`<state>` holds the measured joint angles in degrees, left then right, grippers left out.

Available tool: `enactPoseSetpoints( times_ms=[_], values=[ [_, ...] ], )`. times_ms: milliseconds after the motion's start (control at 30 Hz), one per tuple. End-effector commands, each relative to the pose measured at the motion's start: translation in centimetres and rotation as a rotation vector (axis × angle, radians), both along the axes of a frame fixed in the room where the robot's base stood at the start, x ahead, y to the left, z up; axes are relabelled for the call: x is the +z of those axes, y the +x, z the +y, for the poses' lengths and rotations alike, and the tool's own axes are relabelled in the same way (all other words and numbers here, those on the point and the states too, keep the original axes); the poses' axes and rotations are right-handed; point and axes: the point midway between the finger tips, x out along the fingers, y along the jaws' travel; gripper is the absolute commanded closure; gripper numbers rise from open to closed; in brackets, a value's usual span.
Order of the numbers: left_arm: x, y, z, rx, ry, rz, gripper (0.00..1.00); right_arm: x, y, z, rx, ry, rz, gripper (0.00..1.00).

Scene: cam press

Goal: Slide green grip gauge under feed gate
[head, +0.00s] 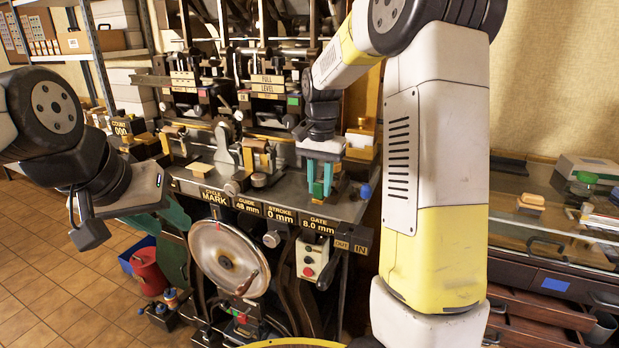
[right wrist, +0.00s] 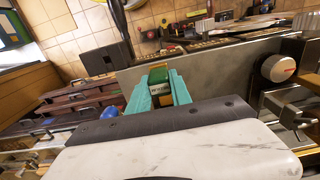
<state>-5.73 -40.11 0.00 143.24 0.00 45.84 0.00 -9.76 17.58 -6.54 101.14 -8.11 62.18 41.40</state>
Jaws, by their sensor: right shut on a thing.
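My right gripper (head: 321,183) has teal fingers and stands over the right part of the press bed (head: 200,178), above the "GATE 8.0 mm" label. It is shut on the green grip gauge (right wrist: 159,78), which shows between the teal fingers in the right wrist view, with a label on its face. In the head view only a bit of its green shows between the fingers. I cannot tell whether it touches the bed. I cannot pick out the feed gate for certain. My left gripper (head: 85,225) hangs at the left, away from the press; its finger gap is unclear.
A blue knob (head: 365,191) sits at the bed's right end, close to my right gripper. A handwheel (head: 230,258) and a control box (head: 312,258) are on the press front. A glass-topped cabinet (head: 540,215) stands at the right; a red can (head: 149,271) is at lower left.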

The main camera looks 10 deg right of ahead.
Motion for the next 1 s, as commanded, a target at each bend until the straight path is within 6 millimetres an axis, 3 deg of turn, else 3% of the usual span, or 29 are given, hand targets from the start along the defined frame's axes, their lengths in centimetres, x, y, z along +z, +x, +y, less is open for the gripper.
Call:
enactPoseSetpoints(
  times_ms=[1000],
  values=[
    [0.0,0.0,0.0,0.000,0.000,0.000,0.64,-0.2,3.5,-2.4,0.000,0.000,0.000,1.00]
  ],
)
